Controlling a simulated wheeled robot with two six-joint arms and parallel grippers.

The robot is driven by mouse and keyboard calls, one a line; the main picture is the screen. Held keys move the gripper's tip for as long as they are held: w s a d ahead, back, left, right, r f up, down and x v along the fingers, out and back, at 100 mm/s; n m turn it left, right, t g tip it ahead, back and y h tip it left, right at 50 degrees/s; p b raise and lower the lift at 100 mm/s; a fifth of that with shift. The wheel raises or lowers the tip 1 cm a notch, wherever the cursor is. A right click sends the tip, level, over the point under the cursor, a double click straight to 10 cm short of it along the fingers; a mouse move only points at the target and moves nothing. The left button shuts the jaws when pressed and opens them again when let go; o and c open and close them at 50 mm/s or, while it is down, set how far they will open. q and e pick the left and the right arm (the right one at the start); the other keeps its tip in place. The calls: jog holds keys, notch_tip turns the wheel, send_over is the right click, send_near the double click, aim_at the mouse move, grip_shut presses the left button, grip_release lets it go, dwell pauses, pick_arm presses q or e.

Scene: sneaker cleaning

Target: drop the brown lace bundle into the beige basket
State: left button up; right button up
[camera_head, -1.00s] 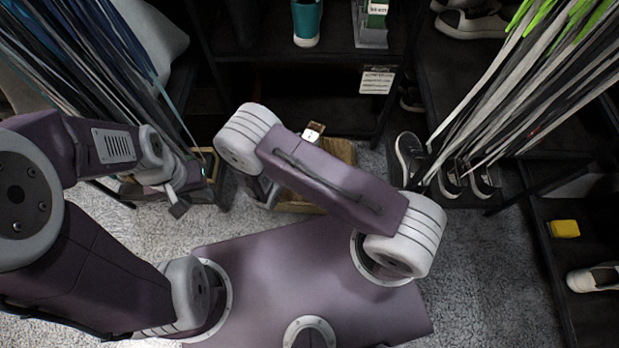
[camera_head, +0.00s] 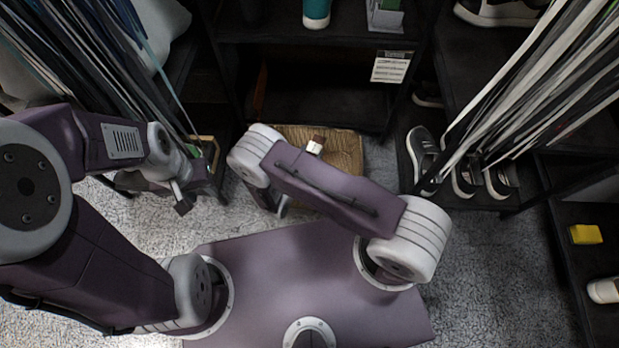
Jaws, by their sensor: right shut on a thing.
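The beige basket (camera_head: 347,158) is woven and stands on the floor in front of the shelf; my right forearm covers its near part. A small brown and white piece, which looks like the brown lace bundle (camera_head: 317,141), shows just past the forearm's upper edge, over the basket in the picture. Its height above the basket cannot be told. My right gripper (camera_head: 283,207) is mostly hidden under the forearm; only a grey part shows, and it is shut on the bundle. My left gripper (camera_head: 182,201) hangs at the left, away from the basket; its jaw opening is unclear.
A dark shelf with a white label (camera_head: 391,67) stands behind the basket. Hanging laces (camera_head: 540,90) fill the right, with sneakers (camera_head: 424,157) below them. More laces (camera_head: 85,60) hang at the left near my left arm. A yellow block (camera_head: 586,234) lies on the right shelf.

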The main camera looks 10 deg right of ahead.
jog(key=shift+f, duration=0.15)
jog(key=o, duration=1.4)
jog(key=p+v, duration=0.5)
jog(key=v, duration=0.4)
